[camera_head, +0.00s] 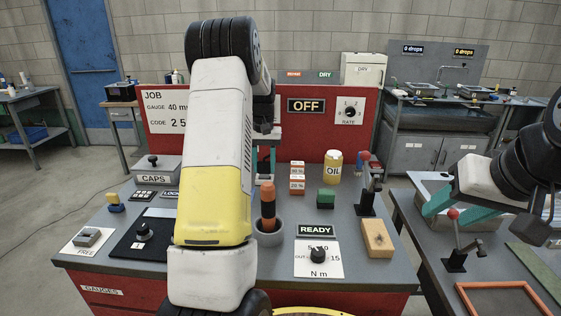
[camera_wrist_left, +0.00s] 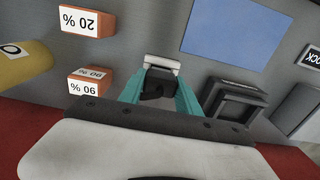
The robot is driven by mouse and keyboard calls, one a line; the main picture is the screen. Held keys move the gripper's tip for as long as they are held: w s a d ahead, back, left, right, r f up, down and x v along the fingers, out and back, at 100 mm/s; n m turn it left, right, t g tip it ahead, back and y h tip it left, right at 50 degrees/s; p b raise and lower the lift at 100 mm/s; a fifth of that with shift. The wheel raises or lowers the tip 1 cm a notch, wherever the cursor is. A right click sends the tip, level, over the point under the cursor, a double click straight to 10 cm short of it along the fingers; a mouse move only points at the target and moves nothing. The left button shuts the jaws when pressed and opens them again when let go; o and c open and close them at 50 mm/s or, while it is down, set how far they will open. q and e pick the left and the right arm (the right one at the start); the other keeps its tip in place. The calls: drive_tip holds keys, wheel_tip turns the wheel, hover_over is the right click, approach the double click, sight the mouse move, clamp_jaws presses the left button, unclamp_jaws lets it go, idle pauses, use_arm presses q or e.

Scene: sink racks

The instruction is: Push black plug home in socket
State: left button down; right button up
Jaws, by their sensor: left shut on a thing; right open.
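My left gripper (camera_head: 263,160) is mostly hidden behind its own arm in the head view, low near the red back panel. The left wrist view shows its teal fingers (camera_wrist_left: 159,90) shut on a black block, which looks like the black plug (camera_wrist_left: 157,84). A pale grey piece (camera_wrist_left: 162,63) lies right against the plug's far side. A dark framed recess (camera_wrist_left: 238,100) sits beside the gripper; I cannot tell which of these is the socket or how deep the plug sits. My right gripper (camera_head: 452,216) is open and empty over the right-hand table.
Orange-white labelled blocks (camera_head: 297,178), a yellow OIL jar (camera_head: 333,167) and a green block (camera_head: 326,198) stand right of the left gripper. An orange-black handled tool (camera_head: 268,205) stands upright in a grey cup (camera_head: 268,236). A red-knobbed lever (camera_head: 453,235) is below the right gripper.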

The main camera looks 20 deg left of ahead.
sight(264, 162)
use_arm(q)
drive_tip(key=shift+f, duration=0.8)
drive_tip(key=c, duration=0.8)
unclamp_jaws()
drive_tip(key=shift+o, duration=0.2)
drive_tip(key=shift+r, duration=0.15)
wheel_tip(264, 162, up, 6)
drive_tip(key=shift+r, duration=0.8)
